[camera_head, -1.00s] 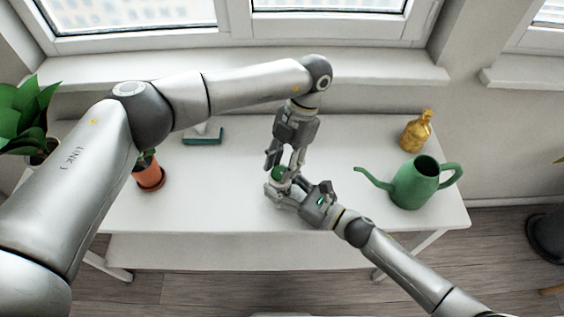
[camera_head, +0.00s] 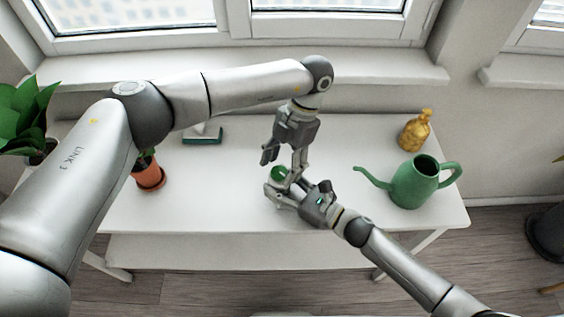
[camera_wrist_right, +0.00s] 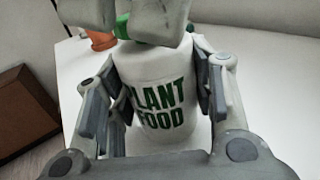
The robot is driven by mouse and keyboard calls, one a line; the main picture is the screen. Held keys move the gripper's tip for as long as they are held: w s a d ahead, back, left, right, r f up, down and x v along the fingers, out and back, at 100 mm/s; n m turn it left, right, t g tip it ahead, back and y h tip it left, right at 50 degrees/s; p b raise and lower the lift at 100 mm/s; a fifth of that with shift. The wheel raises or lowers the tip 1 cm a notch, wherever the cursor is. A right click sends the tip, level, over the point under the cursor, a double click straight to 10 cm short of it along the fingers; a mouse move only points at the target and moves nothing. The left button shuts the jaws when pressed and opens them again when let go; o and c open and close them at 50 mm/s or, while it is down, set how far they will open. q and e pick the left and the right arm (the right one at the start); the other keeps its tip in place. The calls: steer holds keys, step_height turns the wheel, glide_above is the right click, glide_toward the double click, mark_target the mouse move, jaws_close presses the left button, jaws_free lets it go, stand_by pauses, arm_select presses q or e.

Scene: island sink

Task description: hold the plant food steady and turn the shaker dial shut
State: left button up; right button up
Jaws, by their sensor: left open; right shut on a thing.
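The plant food is a white container with green "PLANT FOOD" lettering, upright in the right wrist view (camera_wrist_right: 157,95). Its green top (camera_head: 279,173) shows in the head view, and a strip of green shows at its upper edge in the wrist view. My right gripper (camera_head: 272,190) is shut on the container's body, with a finger on each side. My left gripper (camera_head: 283,163) points down from above with its fingers spread open around the green top. In the wrist view its fingers (camera_wrist_right: 130,20) cover most of the top, so the dial's setting is hidden.
A green watering can (camera_head: 413,185) and an amber bottle (camera_head: 416,132) stand on the right of the white table (camera_head: 215,205). A terracotta pot (camera_head: 150,178) stands left, and a green-based item (camera_head: 203,136) lies at the back. The front of the table is clear.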

arm_select(q)
steer(key=shift+r, duration=0.1)
steer(key=v, duration=1.1)
steer(key=shift+r, duration=0.4)
steer(key=shift+w, duration=0.1)
arm_select(e)
steer(key=o, duration=1.2)
steer(key=shift+c, duration=0.2)
